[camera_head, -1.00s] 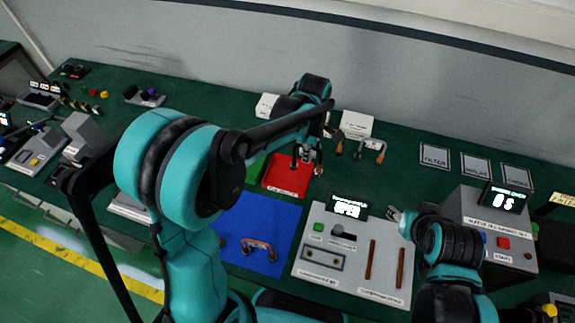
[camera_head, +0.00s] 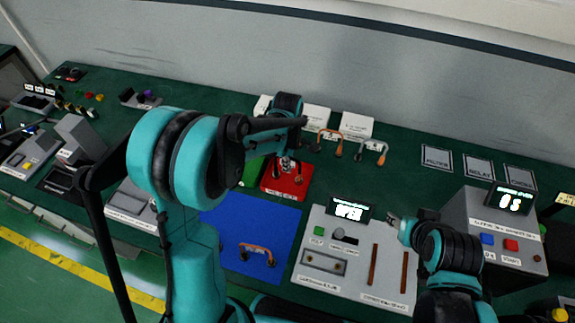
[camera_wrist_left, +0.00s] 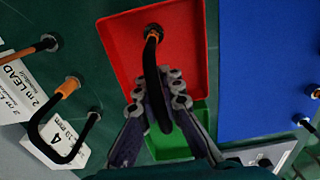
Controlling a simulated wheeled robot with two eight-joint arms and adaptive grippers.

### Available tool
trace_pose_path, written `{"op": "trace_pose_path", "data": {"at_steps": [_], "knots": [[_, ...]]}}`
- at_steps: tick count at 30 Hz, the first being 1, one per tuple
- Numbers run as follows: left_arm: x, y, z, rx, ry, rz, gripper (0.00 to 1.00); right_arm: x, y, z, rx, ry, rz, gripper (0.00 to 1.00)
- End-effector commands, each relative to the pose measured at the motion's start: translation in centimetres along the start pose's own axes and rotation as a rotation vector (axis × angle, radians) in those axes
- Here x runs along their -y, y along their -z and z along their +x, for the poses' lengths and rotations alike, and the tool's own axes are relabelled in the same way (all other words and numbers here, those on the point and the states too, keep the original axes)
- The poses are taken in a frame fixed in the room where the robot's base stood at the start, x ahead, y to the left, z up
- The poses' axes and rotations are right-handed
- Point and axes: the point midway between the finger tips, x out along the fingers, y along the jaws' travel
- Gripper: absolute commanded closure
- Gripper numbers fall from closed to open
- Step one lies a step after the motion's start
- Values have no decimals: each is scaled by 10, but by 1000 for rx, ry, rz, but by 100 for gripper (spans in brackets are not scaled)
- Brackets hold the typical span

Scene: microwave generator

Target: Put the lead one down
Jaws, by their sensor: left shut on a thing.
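My left gripper (camera_head: 287,166) is shut on a dark curved lead (camera_wrist_left: 151,75), low over the red tray (camera_head: 299,182). In the left wrist view the lead stands out between the fingers (camera_wrist_left: 160,95) of the gripper, with a round dark end over the red tray (camera_wrist_left: 190,50). I cannot tell if that end touches the tray. Another orange lead (camera_head: 257,248) lies on the blue mat (camera_head: 232,218). My right gripper (camera_head: 395,222) is small here, beside the grey panel; its jaws are unclear.
A green tray (camera_wrist_left: 170,142) adjoins the red one. A grey panel (camera_head: 325,225) with a display and two brown rods stands right of the blue mat. A grey box (camera_head: 490,225) with buttons is further right. Green table is bare before the labelled squares.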

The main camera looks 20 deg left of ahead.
Motion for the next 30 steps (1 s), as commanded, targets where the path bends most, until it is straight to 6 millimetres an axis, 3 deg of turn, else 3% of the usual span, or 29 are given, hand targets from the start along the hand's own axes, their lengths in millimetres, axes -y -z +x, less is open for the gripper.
{"op": "trace_pose_path", "data": {"at_steps": [2,5,6,17,20,30], "knots": [[0,0,3,0,0,0,100,0,-2,2,0,0,0,54],[0,0,3,0,0,0,76,0,-2,2,0,0,0,54],[0,0,3,0,0,0,72,0,-2,2,0,0,0,54],[0,0,-3,0,0,0,72,0,2,-2,0,0,0,54],[0,0,-17,0,0,0,72,0,4,-5,0,0,0,54],[0,0,-92,0,0,0,72,0,16,-22,0,0,0,54]]}}
